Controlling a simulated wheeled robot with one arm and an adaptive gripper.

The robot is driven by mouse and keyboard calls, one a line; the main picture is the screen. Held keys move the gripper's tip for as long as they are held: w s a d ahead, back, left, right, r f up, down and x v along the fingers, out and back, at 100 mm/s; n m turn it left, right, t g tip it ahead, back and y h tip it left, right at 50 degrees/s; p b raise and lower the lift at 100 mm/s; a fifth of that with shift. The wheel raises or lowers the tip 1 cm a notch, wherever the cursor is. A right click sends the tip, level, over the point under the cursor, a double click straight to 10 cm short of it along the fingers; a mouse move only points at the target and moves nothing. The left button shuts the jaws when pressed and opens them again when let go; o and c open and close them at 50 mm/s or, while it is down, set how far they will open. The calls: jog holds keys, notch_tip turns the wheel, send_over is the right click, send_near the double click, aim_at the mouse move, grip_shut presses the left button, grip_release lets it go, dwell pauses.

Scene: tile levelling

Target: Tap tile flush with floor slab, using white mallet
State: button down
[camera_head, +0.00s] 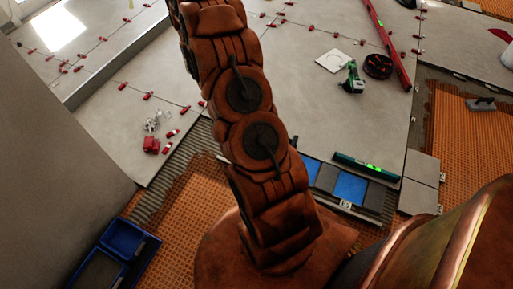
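The large grey floor slab (345,118) covers the middle of the view, with its front edge beside orange matting. A row of small blue (350,187) and dark tiles lies at that edge, with a green level (366,167) by it. Grey tiles (421,168) lie just right of the slab; I cannot tell which tile stands proud. A white object (508,57) with a red part is cut off at the right edge; I cannot tell if it is the white mallet. My arm rises through the middle and leaves at the top; my gripper is out of frame.
Red clips (151,145) and small loose parts lie on the left slab. A green tool (353,78), a dark round item (378,66) and a long red level (388,45) lie farther back. A trowel (481,104) rests on the right matting. Blue bins (123,238) stand lower left.

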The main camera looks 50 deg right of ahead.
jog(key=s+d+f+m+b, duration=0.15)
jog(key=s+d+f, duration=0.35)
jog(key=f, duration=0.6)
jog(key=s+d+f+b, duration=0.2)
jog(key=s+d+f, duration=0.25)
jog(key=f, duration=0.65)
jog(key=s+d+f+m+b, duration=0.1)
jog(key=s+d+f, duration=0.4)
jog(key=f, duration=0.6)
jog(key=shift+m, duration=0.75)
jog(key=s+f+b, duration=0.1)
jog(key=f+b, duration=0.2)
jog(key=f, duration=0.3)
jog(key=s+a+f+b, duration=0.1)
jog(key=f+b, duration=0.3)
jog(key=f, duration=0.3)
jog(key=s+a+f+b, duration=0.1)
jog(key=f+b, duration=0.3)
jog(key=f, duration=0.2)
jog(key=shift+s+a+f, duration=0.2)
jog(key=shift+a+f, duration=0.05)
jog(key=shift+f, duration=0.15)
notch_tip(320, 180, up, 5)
jog(key=p, duration=0.5)
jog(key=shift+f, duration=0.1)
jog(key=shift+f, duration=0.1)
